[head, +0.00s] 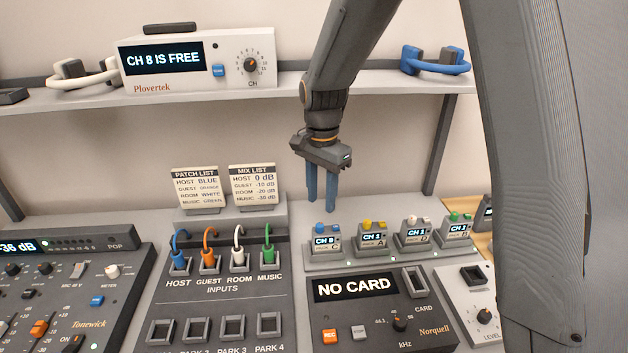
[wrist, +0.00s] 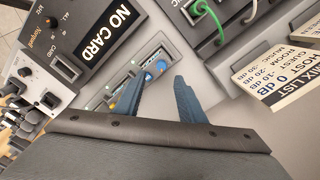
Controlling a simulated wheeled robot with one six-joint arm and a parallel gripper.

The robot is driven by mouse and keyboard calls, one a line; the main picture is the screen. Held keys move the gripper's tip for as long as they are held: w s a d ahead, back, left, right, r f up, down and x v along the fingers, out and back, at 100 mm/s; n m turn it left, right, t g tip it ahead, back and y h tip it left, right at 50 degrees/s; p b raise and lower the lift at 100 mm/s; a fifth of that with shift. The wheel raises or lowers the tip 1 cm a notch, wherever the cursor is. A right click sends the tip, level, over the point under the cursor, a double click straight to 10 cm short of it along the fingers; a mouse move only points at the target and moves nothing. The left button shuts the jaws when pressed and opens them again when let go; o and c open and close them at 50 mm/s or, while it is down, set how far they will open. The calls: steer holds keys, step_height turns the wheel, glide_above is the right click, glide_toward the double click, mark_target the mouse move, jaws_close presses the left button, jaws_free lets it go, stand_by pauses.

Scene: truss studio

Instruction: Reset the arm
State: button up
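My gripper (head: 321,203) hangs from my arm with its two blue fingers pointing down, in front of the back wall. It is above the rack of small packs (head: 345,262) and to the right of the mix list card (head: 252,187). In the wrist view the fingers of my gripper (wrist: 160,78) stand apart with nothing between them. Part of the pack rack shows between and behind them there, and the fingers hide some of it.
The Norquell recorder (head: 440,333) reads NO CARD. The inputs panel (head: 222,307) holds blue, orange, white and green plugs. A mixer (head: 110,318) is at left. The shelf (head: 310,90) behind bears the Plovertek receiver (head: 190,75) and headphones (head: 432,63).

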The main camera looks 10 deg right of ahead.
steer(key=s+d+f+n+b, duration=0.1)
steer(key=s+d+n, duration=0.4)
steer(key=s, duration=0.4)
steer(key=s+d+f+n+t+b, duration=0.1)
steer(key=s+d+n, duration=0.4)
steer(key=s, duration=0.4)
steer(key=shift+d+f, duration=0.25)
steer(key=shift+d, duration=0.15)
stand_by(0.3)
